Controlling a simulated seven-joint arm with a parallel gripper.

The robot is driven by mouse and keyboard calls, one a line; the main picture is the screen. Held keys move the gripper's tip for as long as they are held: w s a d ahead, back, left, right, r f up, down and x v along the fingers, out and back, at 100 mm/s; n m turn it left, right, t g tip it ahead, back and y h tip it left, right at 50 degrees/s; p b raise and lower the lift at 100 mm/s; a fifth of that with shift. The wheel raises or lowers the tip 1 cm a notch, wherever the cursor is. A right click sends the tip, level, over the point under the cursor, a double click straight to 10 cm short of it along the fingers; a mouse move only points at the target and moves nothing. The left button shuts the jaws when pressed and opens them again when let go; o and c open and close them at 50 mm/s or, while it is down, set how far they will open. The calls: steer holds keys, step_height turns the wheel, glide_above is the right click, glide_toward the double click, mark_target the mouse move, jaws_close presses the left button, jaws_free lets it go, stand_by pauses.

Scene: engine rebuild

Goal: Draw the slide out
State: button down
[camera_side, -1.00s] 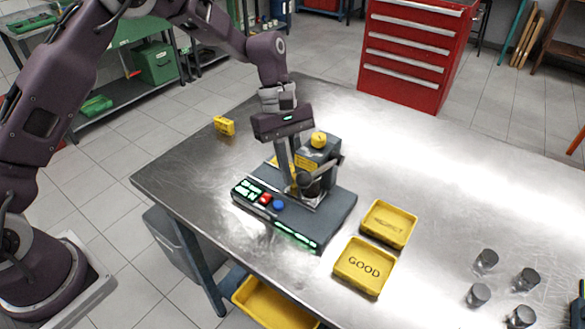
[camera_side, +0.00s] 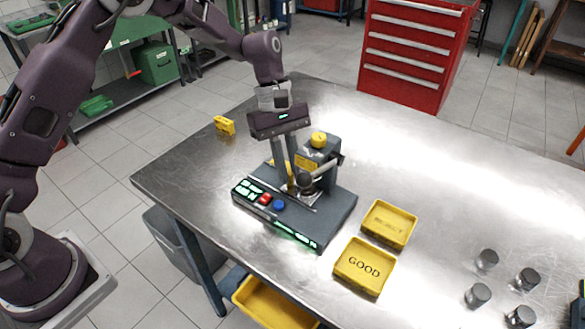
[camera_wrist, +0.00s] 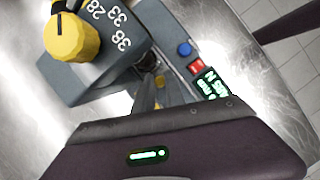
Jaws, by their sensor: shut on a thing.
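The grey test fixture (camera_side: 330,212) stands on the steel table, with a yellow dial knob (camera_side: 318,140) on its upright block. My gripper (camera_side: 290,186) points down in front of that block, its fingers low over the base. It is shut on the slide, of which only a small yellowish part (camera_wrist: 159,83) shows by the fingertips in the wrist view. The fingers hide most of the slide. A round dark metal piece (camera_side: 308,186) sits just right of the fingers, below the block's side lever (camera_side: 333,161).
Red and blue buttons (camera_side: 272,201) and a lit green display (camera_side: 248,190) lie left of the fingers. Yellow REJECT (camera_side: 389,224) and GOOD (camera_side: 364,266) trays stand to the right. Several metal cylinders (camera_side: 478,295) stand farther right.

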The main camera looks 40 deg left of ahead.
steer(key=a, duration=0.8)
steer(key=shift+a, duration=0.3)
steer(key=c, duration=1.5)
jaws_free()
steer(key=shift+o, duration=0.6)
steer(key=shift+r, duration=0.1)
